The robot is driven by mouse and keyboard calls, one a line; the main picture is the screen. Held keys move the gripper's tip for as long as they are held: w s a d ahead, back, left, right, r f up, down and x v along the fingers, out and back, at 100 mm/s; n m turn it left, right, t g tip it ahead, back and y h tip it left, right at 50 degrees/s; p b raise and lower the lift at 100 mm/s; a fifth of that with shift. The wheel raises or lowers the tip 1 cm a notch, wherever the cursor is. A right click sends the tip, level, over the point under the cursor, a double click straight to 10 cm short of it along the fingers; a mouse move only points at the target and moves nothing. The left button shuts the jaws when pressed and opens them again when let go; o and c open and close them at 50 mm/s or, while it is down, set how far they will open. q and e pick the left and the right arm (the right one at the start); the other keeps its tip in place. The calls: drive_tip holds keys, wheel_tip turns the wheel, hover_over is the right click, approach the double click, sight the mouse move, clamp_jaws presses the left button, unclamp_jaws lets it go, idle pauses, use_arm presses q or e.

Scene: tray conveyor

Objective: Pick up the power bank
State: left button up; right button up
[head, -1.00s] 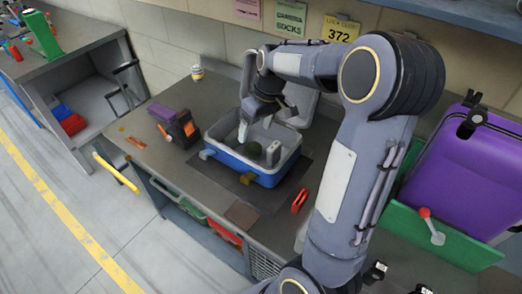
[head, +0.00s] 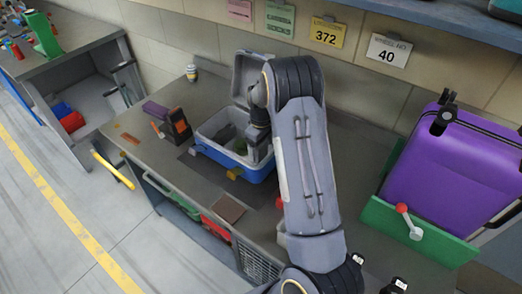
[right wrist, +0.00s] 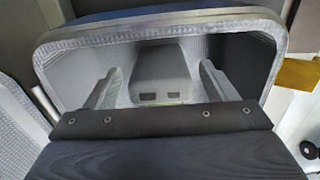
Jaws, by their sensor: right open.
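The power bank (right wrist: 160,72) is a grey block with two dark ports on its near end. It lies inside the open case, in the right wrist view. My right gripper (right wrist: 158,84) is open, with one finger on each side of the power bank; I cannot tell whether they touch it. In the head view my right gripper (head: 260,143) reaches down into the right side of the blue and grey case (head: 242,170), and its fingertips and the power bank are hidden there. My left gripper is not in view.
The case lid (head: 248,75) stands raised behind. A dark box with orange parts (head: 178,125) stands left of the case, and a small jar (head: 191,73) sits farther back. A purple suitcase (head: 445,160) in a green tray (head: 405,232) is at the right. Bench left of the case is mostly free.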

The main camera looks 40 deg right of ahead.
drive_tip(key=shift+f, duration=0.1)
drive_tip(key=shift+c, duration=0.2)
drive_tip(key=c, duration=1.1)
